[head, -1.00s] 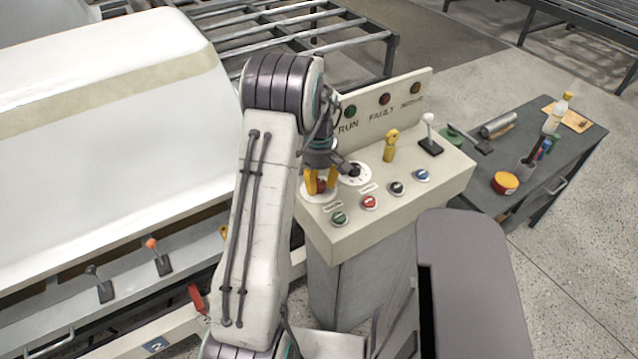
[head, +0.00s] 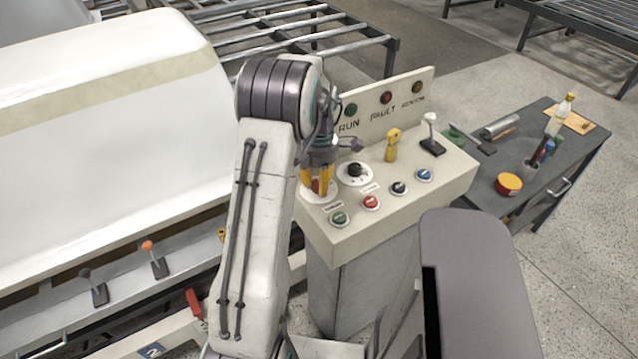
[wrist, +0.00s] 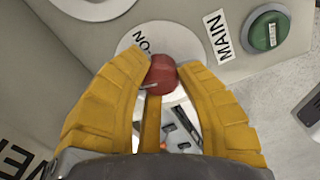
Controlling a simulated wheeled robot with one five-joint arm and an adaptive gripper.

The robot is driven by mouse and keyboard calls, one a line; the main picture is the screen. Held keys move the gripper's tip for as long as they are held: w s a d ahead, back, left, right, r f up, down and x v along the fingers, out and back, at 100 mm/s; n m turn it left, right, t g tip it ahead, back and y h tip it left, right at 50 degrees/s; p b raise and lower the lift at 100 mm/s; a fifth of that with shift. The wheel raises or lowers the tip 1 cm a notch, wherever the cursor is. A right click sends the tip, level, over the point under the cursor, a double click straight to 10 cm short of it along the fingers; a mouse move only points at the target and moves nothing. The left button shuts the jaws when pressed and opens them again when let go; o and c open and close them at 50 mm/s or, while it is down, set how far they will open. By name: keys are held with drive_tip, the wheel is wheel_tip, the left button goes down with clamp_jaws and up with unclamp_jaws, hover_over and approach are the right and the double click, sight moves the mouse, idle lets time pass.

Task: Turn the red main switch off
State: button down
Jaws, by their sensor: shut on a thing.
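The red main switch (wrist: 163,72) is a red knob on a round white plate (wrist: 172,40) marked "ON", beside a "MAIN" label (wrist: 218,36) in the wrist view. My gripper (wrist: 160,78) has its yellow fingers shut on the red knob, one on each side. In the head view, my gripper (head: 318,186) points down at the left end of the console top (head: 370,222), and the fingers hide most of the knob. The fingers also cover part of the plate, so the knob's exact angle is hard to tell.
Green (head: 339,218), red (head: 371,202), black (head: 398,188) and blue (head: 423,175) buttons line the console's front. A black selector dial (head: 354,172), yellow key-like handle (head: 392,145) and white lever (head: 431,135) stand behind. A white tub shell (head: 110,130) is at left.

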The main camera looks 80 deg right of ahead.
drive_tip(key=shift+a+f+n, duration=0.1)
drive_tip(key=shift+f+n, duration=0.05)
drive_tip(key=shift+n, duration=1.15)
drive_tip(key=c, duration=0.8)
unclamp_jaws()
wheel_tip(320, 180, up, 12)
drive_tip(key=shift+r, duration=0.1)
drive_tip(key=shift+s, duration=0.15)
idle(0.3)
